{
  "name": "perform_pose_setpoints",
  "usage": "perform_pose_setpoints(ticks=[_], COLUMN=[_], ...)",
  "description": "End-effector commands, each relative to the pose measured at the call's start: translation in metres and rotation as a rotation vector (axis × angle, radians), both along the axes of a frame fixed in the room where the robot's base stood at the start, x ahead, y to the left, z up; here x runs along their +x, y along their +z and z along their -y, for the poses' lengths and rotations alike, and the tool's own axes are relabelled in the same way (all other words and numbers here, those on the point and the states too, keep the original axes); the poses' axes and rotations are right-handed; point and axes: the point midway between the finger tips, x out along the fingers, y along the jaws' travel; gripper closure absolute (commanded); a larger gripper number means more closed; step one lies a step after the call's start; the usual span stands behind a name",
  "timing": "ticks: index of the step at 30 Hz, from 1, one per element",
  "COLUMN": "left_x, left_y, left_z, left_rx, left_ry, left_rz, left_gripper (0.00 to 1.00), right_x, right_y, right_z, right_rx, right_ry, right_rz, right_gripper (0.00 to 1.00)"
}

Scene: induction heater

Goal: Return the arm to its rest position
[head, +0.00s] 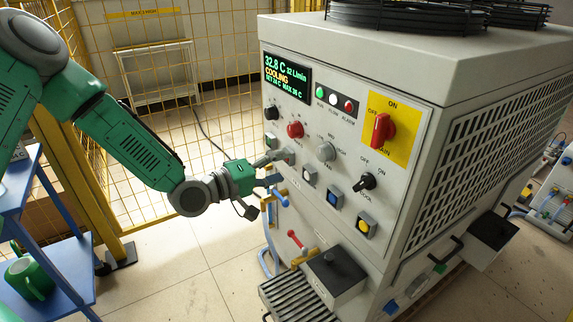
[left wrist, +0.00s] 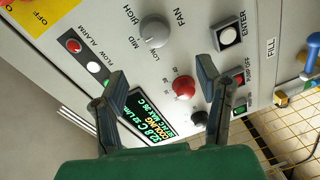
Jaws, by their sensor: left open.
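My left arm, green with grey joints, reaches in from the left in the head view. Its gripper (head: 274,170) is open beside the front panel of the light grey heater cabinet (head: 400,60). In the left wrist view the open fingers (left wrist: 163,76) spread in front of the panel. A red knob (left wrist: 183,87) shows between them, and the gripper holds nothing. In the head view the red knob (head: 295,130) is above the gripper and uncovered. Whether a fingertip touches the panel I cannot tell. My right gripper is not in view.
The panel has a lit display (head: 287,78) reading COOLING, a red main switch (head: 383,132), a grey fan knob (head: 325,151) and several buttons. Blue and yellow valve handles (head: 268,205) sit just below the gripper. A blue shelf (head: 75,265) stands left. Floor between is clear.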

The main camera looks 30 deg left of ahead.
Motion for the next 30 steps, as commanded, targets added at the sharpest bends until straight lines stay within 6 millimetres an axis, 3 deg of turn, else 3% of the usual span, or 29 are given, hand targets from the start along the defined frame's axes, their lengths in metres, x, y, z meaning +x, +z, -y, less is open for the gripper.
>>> perform_pose_setpoints(ticks=[14,17,19,23,27,30], left_x=[-0.001,-0.009,-0.022,-0.073,-0.154,-0.218], left_y=[-0.003,-0.021,-0.046,-0.117,-0.188,-0.224], left_z=[0.001,0.012,0.027,0.057,0.070,0.064], left_rx=[0.005,0.052,0.123,0.343,0.627,0.829], left_ry=[-0.002,-0.019,-0.046,-0.133,-0.273,-0.393], left_rz=[-0.006,-0.053,-0.119,-0.302,-0.511,-0.645], left_gripper=[0.41,0.41,0.41,0.41,0.41,0.41], right_x=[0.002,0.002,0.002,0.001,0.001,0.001], right_y=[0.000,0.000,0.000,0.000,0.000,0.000], right_z=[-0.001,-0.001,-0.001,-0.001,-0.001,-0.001], right_rx=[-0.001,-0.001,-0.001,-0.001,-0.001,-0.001], right_ry=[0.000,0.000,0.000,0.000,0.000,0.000], right_rz=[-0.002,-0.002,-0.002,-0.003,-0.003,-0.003], right_gripper=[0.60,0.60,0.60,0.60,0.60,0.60])
